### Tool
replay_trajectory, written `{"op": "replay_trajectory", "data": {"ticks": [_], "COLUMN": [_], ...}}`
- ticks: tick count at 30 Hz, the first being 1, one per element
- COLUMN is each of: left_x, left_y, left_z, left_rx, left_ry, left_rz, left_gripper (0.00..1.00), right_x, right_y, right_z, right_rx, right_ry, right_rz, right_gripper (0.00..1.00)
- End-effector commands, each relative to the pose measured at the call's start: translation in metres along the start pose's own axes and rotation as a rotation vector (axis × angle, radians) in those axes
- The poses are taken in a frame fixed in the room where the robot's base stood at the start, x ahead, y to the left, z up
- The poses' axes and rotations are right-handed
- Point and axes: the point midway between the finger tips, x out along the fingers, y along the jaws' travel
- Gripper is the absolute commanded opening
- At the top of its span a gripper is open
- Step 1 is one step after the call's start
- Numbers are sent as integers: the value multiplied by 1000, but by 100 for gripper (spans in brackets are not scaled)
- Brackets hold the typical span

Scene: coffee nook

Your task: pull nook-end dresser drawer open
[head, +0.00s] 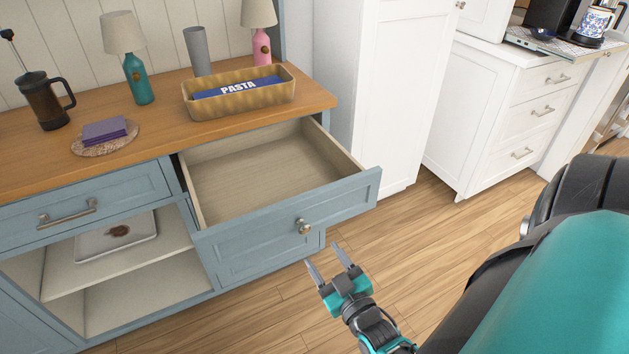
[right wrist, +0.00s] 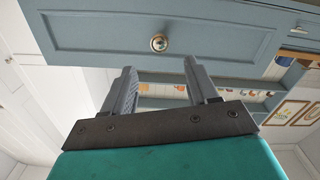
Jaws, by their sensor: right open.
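The blue dresser's top right drawer (head: 285,215) is pulled well out in the head view, and its pale wooden inside is empty. Its front carries a round metal knob (head: 303,226). My right gripper (head: 329,262) is open and empty, just below and to the right of the knob, apart from it. In the right wrist view the drawer front (right wrist: 100,32) and knob (right wrist: 159,43) show beyond the two spread fingers (right wrist: 160,80). My left gripper is not in view.
The wooden dresser top (head: 165,125) holds a basket (head: 240,98) with a pasta box, two lamps, a grey vase and a French press (head: 45,100). A closed drawer (head: 80,210) and open shelves are at left. White cabinets (head: 500,110) stand right. Wooden floor (head: 420,235) is clear.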

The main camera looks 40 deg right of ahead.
Motion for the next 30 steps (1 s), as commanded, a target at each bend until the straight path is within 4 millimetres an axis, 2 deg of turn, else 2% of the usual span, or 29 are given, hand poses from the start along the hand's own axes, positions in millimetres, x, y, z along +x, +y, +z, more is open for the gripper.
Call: {"op": "replay_trajectory", "data": {"ticks": [1, 3, 10, 30], "left_x": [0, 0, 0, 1], "left_y": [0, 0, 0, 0], "left_z": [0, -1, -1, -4], "left_rx": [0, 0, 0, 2], "left_ry": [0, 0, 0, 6], "left_rz": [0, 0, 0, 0], "left_gripper": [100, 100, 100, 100], "right_x": [-13, -26, -52, -55], "right_y": [0, 0, 0, -1], "right_z": [1, 0, 0, 0], "right_rx": [0, 0, 0, 0], "right_ry": [-4, -3, 1, 0], "right_rz": [-1, -1, 0, -3], "right_gripper": [58, 58, 58, 58]}}
